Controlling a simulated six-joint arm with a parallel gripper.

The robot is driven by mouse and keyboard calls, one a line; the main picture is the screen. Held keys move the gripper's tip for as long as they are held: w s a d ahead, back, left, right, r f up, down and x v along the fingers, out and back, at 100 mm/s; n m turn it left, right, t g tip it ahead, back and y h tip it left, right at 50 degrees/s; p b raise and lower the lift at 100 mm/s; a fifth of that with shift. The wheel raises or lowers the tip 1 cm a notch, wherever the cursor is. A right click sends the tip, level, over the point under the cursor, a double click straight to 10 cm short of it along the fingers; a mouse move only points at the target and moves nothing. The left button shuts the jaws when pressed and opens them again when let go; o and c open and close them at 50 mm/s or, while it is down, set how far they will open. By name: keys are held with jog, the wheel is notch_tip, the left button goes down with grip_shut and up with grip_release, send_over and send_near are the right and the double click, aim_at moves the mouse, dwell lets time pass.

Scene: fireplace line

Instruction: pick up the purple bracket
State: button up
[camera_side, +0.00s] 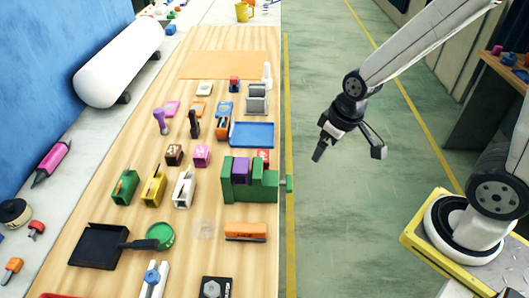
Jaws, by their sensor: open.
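A purple block-like piece (240,170) sits in the slot of a green stepped holder (264,186) near the right edge of the wooden table; I cannot tell for certain that it is the bracket. A slim purple object with a rounded top (159,119) stands farther back on the left. My gripper (349,152) is open and empty, with its two fingers spread wide. It hangs over the floor to the right of the table, apart from both purple things.
The wooden table (120,215) is crowded. A blue tray (251,134) lies behind the green holder, and an orange block (245,231) lies in front. Green, yellow and white dispensers stand to its left. Open floor (345,225) separates the table from my base.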

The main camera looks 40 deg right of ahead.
aim_at(241, 165)
jog(key=w+a+f+n+y, duration=0.1)
jog(key=w+a+n, duration=0.1)
jog(key=w, duration=0.3)
jog(key=w+a+f+n+y, duration=0.1)
jog(key=w+a+f+n, duration=0.1)
jog(key=w+a+n, duration=0.1)
jog(key=w+a+f+n, duration=0.1)
jog(key=w+a+n, duration=0.1)
jog(key=w+a, duration=0.2)
jog(key=shift+w+a+f+n+y, duration=0.1)
jog(key=shift+w+a+n+y, duration=0.1)
jog(key=shift+w, duration=0.6)
jog(key=shift+w+a+f+n+y, duration=0.1)
jog(key=shift+w+a+n+y, duration=0.1)
jog(key=shift+w, duration=0.55)
jog(key=shift+x, duration=1.3)
jog(key=shift+x, duration=2.6)
jog(key=shift+c, duration=0.2)
jog(key=c, duration=1)
jog(key=shift+r, duration=0.15)
notch_tip(241, 165, up, 18)
